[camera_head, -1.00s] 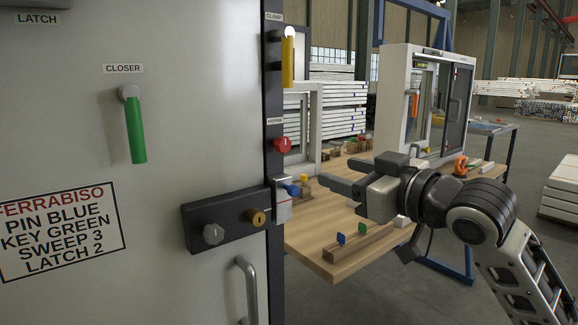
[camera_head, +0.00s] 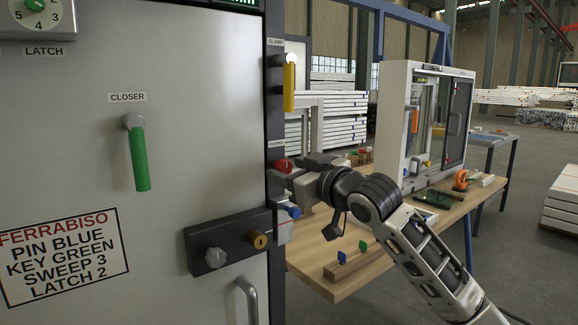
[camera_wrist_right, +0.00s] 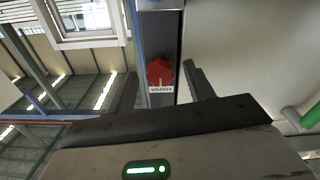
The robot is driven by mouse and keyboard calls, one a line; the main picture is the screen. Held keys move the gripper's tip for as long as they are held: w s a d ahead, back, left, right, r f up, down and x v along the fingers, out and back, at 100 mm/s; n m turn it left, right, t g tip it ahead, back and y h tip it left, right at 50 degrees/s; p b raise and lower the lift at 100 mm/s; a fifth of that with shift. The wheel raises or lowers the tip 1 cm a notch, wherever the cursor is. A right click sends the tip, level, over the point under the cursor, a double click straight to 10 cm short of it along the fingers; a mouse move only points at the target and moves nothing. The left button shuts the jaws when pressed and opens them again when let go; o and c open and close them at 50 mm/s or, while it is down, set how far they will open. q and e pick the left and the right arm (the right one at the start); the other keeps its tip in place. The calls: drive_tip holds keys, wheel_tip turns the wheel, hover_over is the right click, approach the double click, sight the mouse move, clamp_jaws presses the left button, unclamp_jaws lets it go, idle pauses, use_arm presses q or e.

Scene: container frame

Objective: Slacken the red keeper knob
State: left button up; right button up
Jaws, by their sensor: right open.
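The red keeper knob (camera_head: 283,166) sits on the dark door frame edge, above the white lock box (camera_head: 284,222). In the right wrist view the same red knob (camera_wrist_right: 160,72) shows a light pointer line, with its label below it. My right gripper (camera_head: 291,170) is at the knob in the head view, partly hiding it and its surroundings. In the right wrist view my gripper (camera_wrist_right: 161,85) is open, with one finger on each side of the knob; contact cannot be told. My left gripper is not in view.
A blue pin (camera_head: 292,211) lies just below my gripper. A workbench (camera_head: 345,278) with a window frame stands to the right.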

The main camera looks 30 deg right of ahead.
drive_tip(key=shift+w, duration=0.45)
drive_tip(key=c, duration=1)
